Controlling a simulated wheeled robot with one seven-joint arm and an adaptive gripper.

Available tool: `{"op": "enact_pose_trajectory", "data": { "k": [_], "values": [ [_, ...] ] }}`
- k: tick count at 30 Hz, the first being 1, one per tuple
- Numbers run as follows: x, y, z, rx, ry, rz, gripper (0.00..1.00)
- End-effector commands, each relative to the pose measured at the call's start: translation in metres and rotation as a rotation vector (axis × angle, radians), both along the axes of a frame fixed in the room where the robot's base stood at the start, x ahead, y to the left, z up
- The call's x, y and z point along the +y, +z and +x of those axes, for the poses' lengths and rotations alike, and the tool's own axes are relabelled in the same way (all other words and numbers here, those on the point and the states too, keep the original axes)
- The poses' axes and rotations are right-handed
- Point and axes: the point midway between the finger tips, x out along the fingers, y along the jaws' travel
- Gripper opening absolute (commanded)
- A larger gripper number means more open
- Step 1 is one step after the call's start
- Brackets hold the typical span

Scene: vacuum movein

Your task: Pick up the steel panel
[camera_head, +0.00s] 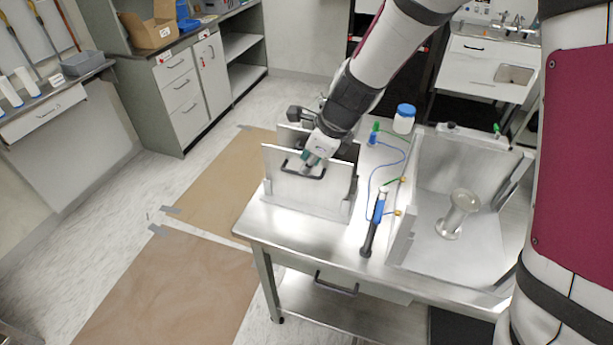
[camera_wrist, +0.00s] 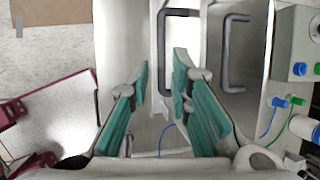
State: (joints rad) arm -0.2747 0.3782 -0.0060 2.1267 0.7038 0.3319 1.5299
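A flat, pale steel panel (camera_head: 338,188) stands upright at the left end of the metal table, with a dark bar handle (camera_head: 303,171) on its face. A second panel (camera_head: 290,132) stands behind it, partly hidden by my arm. My gripper (camera_head: 306,167) points down at the front panel's handle. In the wrist view, my gripper (camera_wrist: 160,68) is open, its teal fingers apart. A dark handle (camera_wrist: 163,50) shows just beyond and between the fingertips; I cannot tell whether they touch it. Another handle (camera_wrist: 230,52) is to the right.
The metal table (camera_head: 290,228) also bears a blue-and-black tool (camera_head: 376,222), thin hoses, a blue-capped bottle (camera_head: 404,120) and an open metal chamber (camera_head: 440,250) holding a glass piece (camera_head: 458,214). Brown mats (camera_head: 215,190) lie on the floor at left.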

Motion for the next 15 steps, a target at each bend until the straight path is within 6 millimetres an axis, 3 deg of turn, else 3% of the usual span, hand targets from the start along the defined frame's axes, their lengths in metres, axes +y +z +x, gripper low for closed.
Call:
{"op": "enact_pose_trajectory", "data": {
  "k": [15],
  "values": [
    [0.013, -0.047, 0.017, 0.003, 0.0, 0.0, 0.19]
  ]
}}
